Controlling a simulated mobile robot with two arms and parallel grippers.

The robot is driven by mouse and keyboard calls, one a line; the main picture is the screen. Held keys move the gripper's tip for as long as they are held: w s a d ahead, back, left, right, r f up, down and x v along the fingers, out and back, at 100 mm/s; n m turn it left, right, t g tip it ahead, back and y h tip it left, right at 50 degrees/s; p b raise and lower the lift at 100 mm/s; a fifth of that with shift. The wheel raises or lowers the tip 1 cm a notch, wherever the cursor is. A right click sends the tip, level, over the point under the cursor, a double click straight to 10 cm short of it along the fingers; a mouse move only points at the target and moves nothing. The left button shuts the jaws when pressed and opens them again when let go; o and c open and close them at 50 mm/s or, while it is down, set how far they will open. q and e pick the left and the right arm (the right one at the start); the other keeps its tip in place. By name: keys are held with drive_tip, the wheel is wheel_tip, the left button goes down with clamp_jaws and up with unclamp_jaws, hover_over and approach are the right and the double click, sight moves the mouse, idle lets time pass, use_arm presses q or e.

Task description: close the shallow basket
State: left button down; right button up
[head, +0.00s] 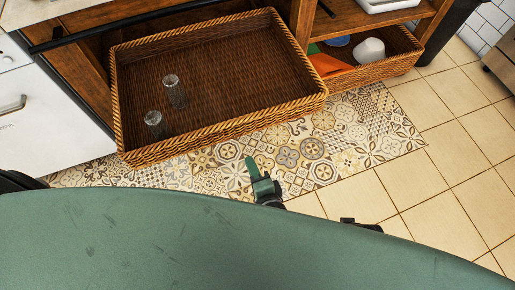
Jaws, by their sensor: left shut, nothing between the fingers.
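The shallow basket (235,122) is a wide brown wicker drawer. It sticks out of the wooden shelving, over the patterned mat. Two clear glasses stand inside it, one (174,92) near the middle left and one (155,125) near the front left. My left gripper (250,163) is in front of the basket's front rim, below it in the picture and seemingly apart from it. Its green fingers are shut with nothing between them. My right gripper cannot be made out; only a dark part of me shows over my body's edge.
A second wicker basket (372,72) at right holds an orange item (328,65), a white cup (369,50) and a blue item. A white appliance (40,110) stands at left. The patterned mat (375,130) and tiled floor (440,190) are clear.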

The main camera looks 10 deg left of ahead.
use_arm(q)
drive_tip(key=b, duration=0.1)
approach(235, 124)
drive_tip(key=x, duration=0.5)
drive_tip(key=shift+w+a+f, duration=0.1)
drive_tip(key=shift+f, duration=0.3)
drive_tip(key=shift+w+a, duration=0.35)
drive_tip(key=shift+w, duration=0.15)
use_arm(e)
drive_tip(key=shift+w+d+r, duration=0.1)
drive_tip(key=shift+w+r, duration=0.05)
drive_tip(key=shift+r, duration=1)
drive_tip(key=shift+w+d+r, duration=0.1)
drive_tip(key=shift+w+r, duration=0.05)
drive_tip(key=shift+r, duration=1)
